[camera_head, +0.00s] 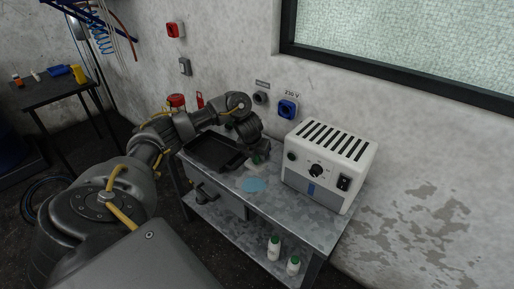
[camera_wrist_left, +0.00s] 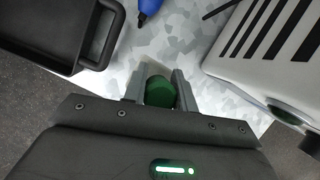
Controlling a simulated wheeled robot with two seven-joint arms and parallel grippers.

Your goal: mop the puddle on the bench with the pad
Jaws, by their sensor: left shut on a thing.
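The puddle (camera_head: 255,185) is a small light-blue patch on the grey metal bench (camera_head: 285,212), near its front edge in the head view. My left gripper (camera_head: 259,157) is low over the bench, just behind the puddle. In the left wrist view, the gripper (camera_wrist_left: 160,88) is shut on a round green grip (camera_wrist_left: 160,94). A pale edge (camera_wrist_left: 152,69) beyond the green grip looks like part of the pad; the rest is hidden by the fingers. I cannot tell whether the pad touches the bench. The puddle cannot be made out in the wrist view. My right gripper is not in view.
A black tray (camera_head: 205,153) lies left of the gripper. A white power unit (camera_head: 323,172) stands close on the right. A blue object (camera_wrist_left: 149,7) lies farther back. Two white bottles (camera_head: 274,247) (camera_head: 293,265) stand on the lower shelf. The wall is behind.

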